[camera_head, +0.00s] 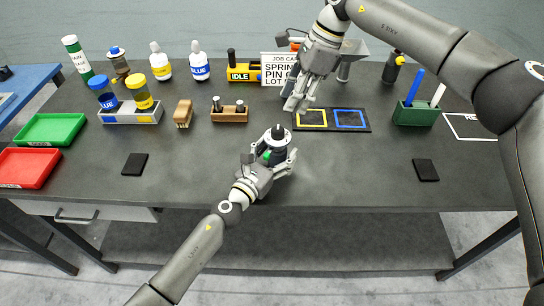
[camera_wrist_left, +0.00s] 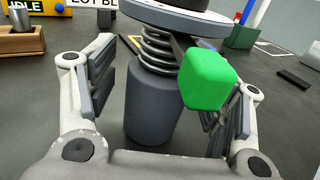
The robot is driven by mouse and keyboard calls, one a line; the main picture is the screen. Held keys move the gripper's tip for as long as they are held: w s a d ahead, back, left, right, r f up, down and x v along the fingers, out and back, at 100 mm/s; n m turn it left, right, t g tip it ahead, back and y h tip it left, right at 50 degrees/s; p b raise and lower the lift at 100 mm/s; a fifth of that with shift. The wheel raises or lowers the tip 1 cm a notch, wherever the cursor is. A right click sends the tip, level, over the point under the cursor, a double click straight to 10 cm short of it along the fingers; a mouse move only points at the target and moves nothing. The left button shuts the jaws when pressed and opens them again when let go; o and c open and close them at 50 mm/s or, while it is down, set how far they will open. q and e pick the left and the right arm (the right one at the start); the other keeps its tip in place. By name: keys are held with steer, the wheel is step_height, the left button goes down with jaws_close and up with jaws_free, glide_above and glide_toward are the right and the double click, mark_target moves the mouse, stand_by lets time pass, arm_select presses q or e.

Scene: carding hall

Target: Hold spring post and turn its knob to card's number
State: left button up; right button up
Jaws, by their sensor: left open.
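The spring post (camera_wrist_left: 152,105) stands upright on the table, with a dark cylinder base, a coil spring and a wide disc with a pale rim (camera_wrist_left: 178,18). Its black knob (camera_head: 277,131) shows on top in the head view. A green block (camera_wrist_left: 207,80) sits at its side. My left gripper (camera_head: 275,158) is open, with a finger on each side of the post; contact is not clear. The job card (camera_head: 278,75) stands at the back; I read "SPRIN", "PIN" and "LOT", and my right arm covers the rest. My right gripper (camera_head: 297,103) hangs beside the card; its opening is unclear.
A mat with yellow and blue squares (camera_head: 331,128) lies behind the post. A wooden block (camera_head: 230,115), brush (camera_head: 183,113) and bottle rack (camera_head: 131,118) stand left, a green pen holder (camera_head: 415,115) right. Black pads (camera_head: 135,164) (camera_head: 425,170) lie either side; the front table is clear.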

mark_target(278, 129)
arm_select(q)
steer(key=c, duration=1.6)
arm_select(e)
steer(key=shift+o, duration=1.8)
steer(key=shift+a+r, duration=0.1)
steer(key=shift+a, duration=0.15)
steer(key=a+r+n+h, duration=0.2)
steer(key=a+h, duration=0.2)
steer(key=f, duration=1.1)
steer(key=shift+s+d+f, duration=0.25)
steer(key=shift+d+f, duration=0.05)
